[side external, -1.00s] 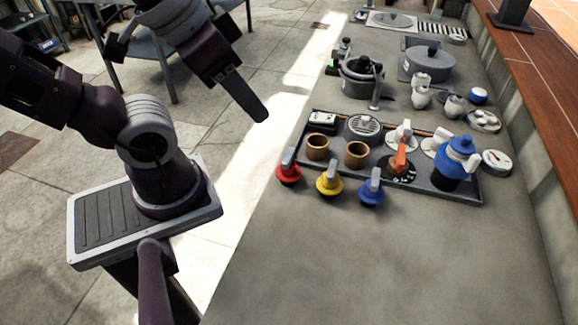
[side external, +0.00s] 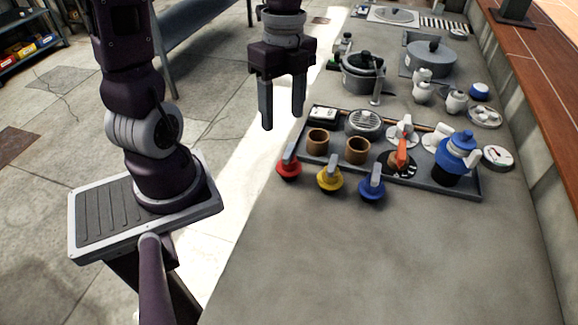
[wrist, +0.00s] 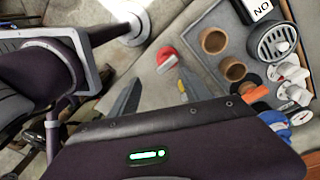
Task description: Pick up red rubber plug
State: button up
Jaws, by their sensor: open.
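The red rubber plug (side external: 288,169) with its grey handle stands on the grey counter, at the left front corner of the dark tray. It also shows in the wrist view (wrist: 166,56), ahead of and between the fingers, near the right fingertip. My gripper (side external: 283,121) points down above the counter's left edge, above the plug in the side view. Its two fingers are spread and empty. In the wrist view my gripper (wrist: 158,82) is apart from the plug.
Yellow (side external: 328,183) and blue (side external: 371,190) plugs stand right of the red one. The tray (side external: 440,187) holds two brown cups (side external: 318,143), an orange-handled knob (side external: 401,155) and a blue-topped jug (side external: 455,160). Pots stand behind. The front counter is clear.

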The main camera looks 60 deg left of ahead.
aim_at(288, 147)
jog(key=f+m+h, duration=0.1)
jog(key=m, duration=0.1)
jog(key=w+a+f+m+h, duration=0.1)
jog(key=f+m, duration=0.1)
jog(key=w+f+m+h, duration=0.1)
jog(key=m, duration=0.1)
jog(key=shift+a+f+g, duration=0.35)
jog(key=shift+a+g, duration=0.05)
jog(key=x, duration=0.6)
jog(key=shift+s+d+f, duration=0.15)
jog(key=shift+d+f, duration=0.05)
grip_shut()
